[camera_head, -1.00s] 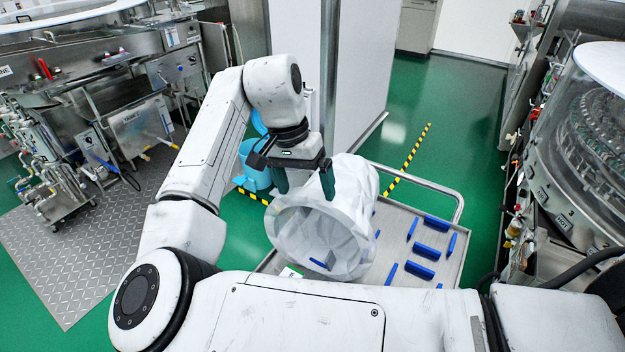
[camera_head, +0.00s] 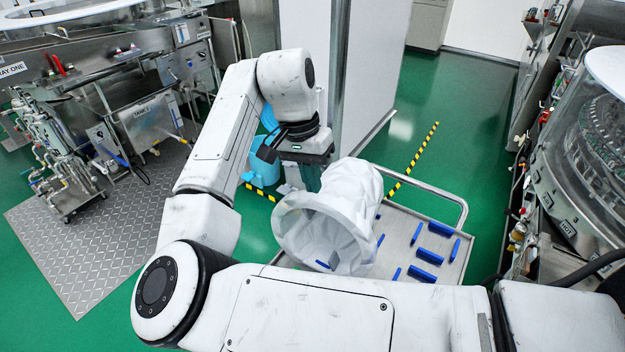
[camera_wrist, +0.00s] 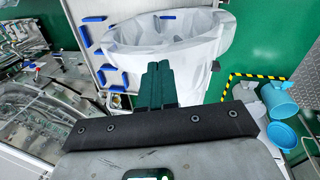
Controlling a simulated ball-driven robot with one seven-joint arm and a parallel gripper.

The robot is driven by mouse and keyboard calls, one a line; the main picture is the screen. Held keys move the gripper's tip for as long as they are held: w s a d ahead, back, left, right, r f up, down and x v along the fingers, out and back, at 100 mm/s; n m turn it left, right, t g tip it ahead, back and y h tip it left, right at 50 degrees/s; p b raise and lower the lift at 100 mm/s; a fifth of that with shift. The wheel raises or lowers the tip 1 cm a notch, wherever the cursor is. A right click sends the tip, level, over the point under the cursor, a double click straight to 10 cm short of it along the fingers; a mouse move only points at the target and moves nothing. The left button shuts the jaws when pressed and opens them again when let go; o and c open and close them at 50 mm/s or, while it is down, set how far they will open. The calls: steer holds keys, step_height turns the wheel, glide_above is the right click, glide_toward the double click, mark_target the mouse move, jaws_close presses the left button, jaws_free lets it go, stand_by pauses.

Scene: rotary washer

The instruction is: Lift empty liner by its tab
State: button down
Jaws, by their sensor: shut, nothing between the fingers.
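My gripper (camera_head: 309,178) is at the liner's upper left rim in the head view. In the wrist view my gripper (camera_wrist: 159,66) has its two dark green fingers pressed together with nothing seen between them. I cannot make out the tab. A small blue piece (camera_head: 323,264) shows at the liner's lower mouth.
The grey trolley (camera_head: 462,268) carries several loose blue pieces (camera_head: 435,229) right of the liner. Its handrail (camera_head: 440,178) curves along the far side. A blue bin (camera_head: 262,165) stands behind my wrist, near a white partition (camera_head: 370,70). Machines flank both sides; green floor (camera_head: 410,130) lies open behind.

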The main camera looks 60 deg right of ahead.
steer(key=shift+r, duration=0.15)
step_height(320, 180, up, 9)
steer(key=shift+r, duration=0.2)
stand_by(1.4)
step_height(320, 180, up, 10)
steer(key=shift+f, duration=0.25)
stand_by(1.5)
steer(key=c, duration=1.3)
jaws_free()
steer(key=r, duration=0.3)
steer(key=w+r, duration=0.1)
steer(key=r, duration=0.3)
steer(key=w+r, duration=0.1)
steer(key=r, duration=0.2)
steer(key=shift+a+r, duration=0.25)
steer(key=shift+r, duration=0.05)
